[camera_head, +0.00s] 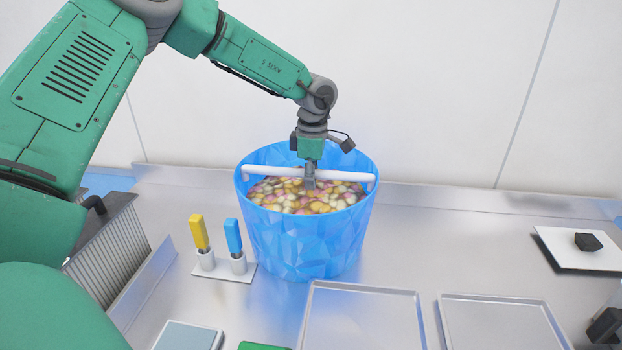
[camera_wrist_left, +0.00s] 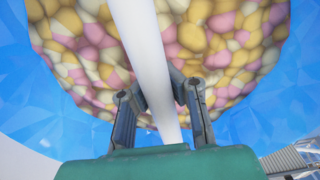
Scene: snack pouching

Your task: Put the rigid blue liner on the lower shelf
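The rigid blue liner (camera_head: 305,245) is a faceted translucent blue tub standing upright on the steel counter. It is filled with pink, yellow and cream snack pieces (camera_head: 300,197), which also show in the left wrist view (camera_wrist_left: 230,45). A white bar handle (camera_head: 265,173) spans its top. My left gripper (camera_head: 310,178) comes down from above at the middle of the handle. In the left wrist view its two fingers (camera_wrist_left: 160,100) close on both sides of the white bar (camera_wrist_left: 150,50). No lower shelf can be made out.
A holder with yellow (camera_head: 199,232) and blue (camera_head: 233,237) handled tools stands left of the liner. Two metal trays (camera_head: 362,310) (camera_head: 500,325) lie in front. A white plate (camera_head: 570,255) with a dark lump (camera_head: 588,242) is at right. A wall is behind.

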